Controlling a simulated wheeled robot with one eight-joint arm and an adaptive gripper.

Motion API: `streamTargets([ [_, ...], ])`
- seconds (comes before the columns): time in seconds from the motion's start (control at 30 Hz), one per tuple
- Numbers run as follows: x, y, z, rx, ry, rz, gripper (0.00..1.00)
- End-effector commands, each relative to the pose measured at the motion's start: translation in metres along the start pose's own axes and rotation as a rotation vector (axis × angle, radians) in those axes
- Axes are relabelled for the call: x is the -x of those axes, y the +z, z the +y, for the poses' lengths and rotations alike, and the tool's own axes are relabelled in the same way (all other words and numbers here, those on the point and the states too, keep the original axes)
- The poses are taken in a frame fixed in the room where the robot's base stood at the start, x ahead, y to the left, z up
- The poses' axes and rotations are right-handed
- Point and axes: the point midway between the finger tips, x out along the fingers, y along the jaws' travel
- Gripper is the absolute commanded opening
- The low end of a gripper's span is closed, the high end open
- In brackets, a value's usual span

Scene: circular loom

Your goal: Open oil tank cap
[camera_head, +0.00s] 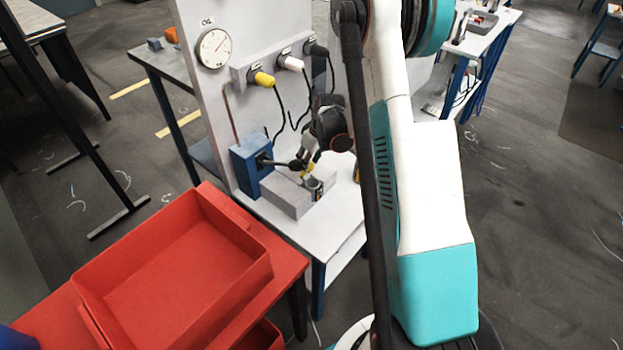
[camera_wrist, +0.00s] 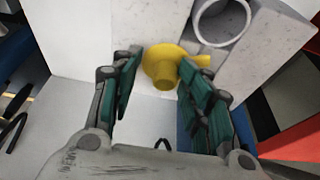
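A yellow cap (camera_wrist: 163,72) with a round knob and a short arm to its right is in the wrist view, at the edge of the grey oil tank block (camera_wrist: 259,60). Beside it is a round metal neck (camera_wrist: 222,20), uncovered in this view. My gripper (camera_wrist: 161,62) has its fingers spread on either side of the cap, close to its rim; contact is unclear. In the head view my gripper (camera_head: 306,165) is just above the grey block (camera_head: 284,192), with a bit of yellow at its tips.
A blue box (camera_head: 249,160) with a dark lever stands left of the block. Behind is a white panel with an oil gauge (camera_head: 214,49) and yellow, white and black plugs with hanging cables. A red bin (camera_head: 180,265) is at the front left.

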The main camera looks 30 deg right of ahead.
Motion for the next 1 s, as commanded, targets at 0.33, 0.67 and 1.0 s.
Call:
streamTargets([
  [0.33,0.000,0.001,-0.001,0.002,-0.001,-0.002,0.47],
  [0.67,0.023,0.019,-0.001,-0.001,-0.001,-0.003,0.47],
  [1.0,0.055,0.045,-0.001,0.001,-0.002,-0.004,0.47],
])
